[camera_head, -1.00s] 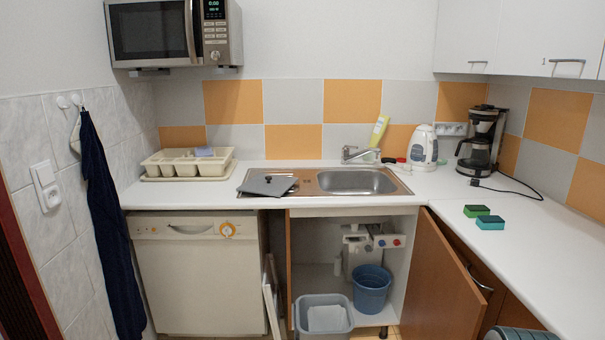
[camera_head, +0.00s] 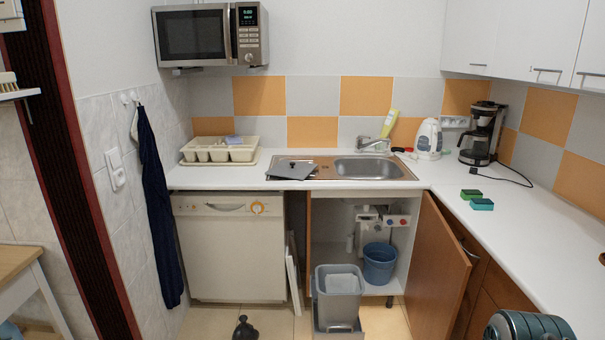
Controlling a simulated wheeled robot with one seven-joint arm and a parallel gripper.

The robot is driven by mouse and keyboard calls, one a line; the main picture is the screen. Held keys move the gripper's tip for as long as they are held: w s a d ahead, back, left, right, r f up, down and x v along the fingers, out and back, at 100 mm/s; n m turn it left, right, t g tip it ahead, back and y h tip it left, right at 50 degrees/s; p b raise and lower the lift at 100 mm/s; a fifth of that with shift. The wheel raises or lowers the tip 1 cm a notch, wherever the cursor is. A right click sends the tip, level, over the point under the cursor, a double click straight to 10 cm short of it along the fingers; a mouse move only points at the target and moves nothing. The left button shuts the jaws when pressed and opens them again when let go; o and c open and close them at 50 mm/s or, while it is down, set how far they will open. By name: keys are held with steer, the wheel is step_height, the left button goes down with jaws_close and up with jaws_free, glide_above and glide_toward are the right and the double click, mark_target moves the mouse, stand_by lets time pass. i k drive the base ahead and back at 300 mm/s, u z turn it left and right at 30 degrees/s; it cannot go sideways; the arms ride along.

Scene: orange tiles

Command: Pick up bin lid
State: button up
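A flat grey lid (camera_head: 291,169) with a small black knob lies on the left, drainboard side of the steel sink (camera_head: 368,168). Its front left edge reaches over the white counter. I take it for the bin lid. An open grey bin (camera_head: 338,309) stands low in front of the open sink cabinet, with something pale inside. My gripper is not clearly visible in this view, so I cannot see whether it is open or shut.
A cream dish rack (camera_head: 219,150) stands left of the lid. The cabinet door (camera_head: 436,263) hangs open to the right. A blue bucket (camera_head: 380,263) is inside the cabinet. A small dark object (camera_head: 245,329) shows at the bottom edge.

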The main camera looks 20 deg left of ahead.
mark_target(292, 169)
steer(key=u, duration=0.65)
steer(key=i, duration=0.85)
steer(key=u, duration=0.75)
steer(key=i, duration=1.35)
steer(key=z, duration=0.8)
steer(key=i, duration=0.55)
steer(key=z, duration=0.5)
